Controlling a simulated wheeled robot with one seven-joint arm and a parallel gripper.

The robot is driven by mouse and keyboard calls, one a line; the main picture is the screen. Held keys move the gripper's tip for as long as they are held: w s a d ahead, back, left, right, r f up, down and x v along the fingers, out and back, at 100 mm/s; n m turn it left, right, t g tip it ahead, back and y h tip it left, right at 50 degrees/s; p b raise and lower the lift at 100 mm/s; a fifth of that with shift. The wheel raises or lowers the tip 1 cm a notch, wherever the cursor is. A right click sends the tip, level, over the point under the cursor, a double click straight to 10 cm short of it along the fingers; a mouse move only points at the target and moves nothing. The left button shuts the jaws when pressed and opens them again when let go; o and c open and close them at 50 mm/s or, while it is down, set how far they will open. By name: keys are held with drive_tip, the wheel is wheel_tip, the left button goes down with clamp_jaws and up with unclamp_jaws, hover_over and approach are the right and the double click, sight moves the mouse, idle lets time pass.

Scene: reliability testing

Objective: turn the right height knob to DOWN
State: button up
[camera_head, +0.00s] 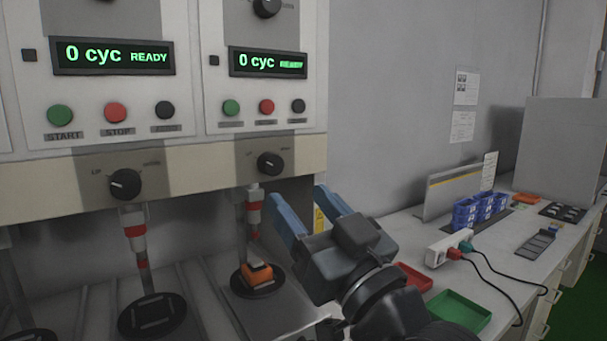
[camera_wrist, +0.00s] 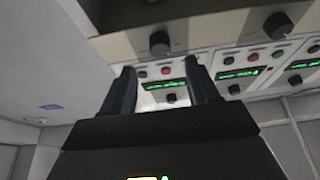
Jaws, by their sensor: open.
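The right height knob (camera_head: 269,164) is a round black knob on the beige strip under the right display. Small labels flank it, and I cannot read its pointer clearly. A matching left height knob (camera_head: 125,184) sits on the left unit. My gripper (camera_head: 297,194) has two blue fingers, open and empty, to the lower right of the right knob and apart from it. In the wrist view my fingers (camera_wrist: 158,66) stand apart with nothing between them. A dark knob (camera_wrist: 160,42) shows just beyond the fingertips there; I cannot tell for sure which it is.
Below the right knob, a red-and-white plunger (camera_head: 254,208) hangs over an orange block (camera_head: 257,273) on a black disc. The right bench holds a red tray (camera_head: 414,277), a green tray (camera_head: 457,311), a power strip (camera_head: 449,247) with cables, and blue bins (camera_head: 480,210).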

sight(275, 169)
drive_tip(key=p+x, duration=0.1)
drive_tip(key=x, duration=0.5)
drive_tip(key=shift+p, duration=0.4)
drive_tip(key=shift+w+a+r, duration=0.15)
drive_tip(key=shift+w+a, duration=0.15)
drive_tip(key=shift+w, duration=0.2)
drive_tip(key=shift+c, duration=0.4)
drive_tip(key=c, duration=1)
drive_tip(key=shift+o, duration=0.2)
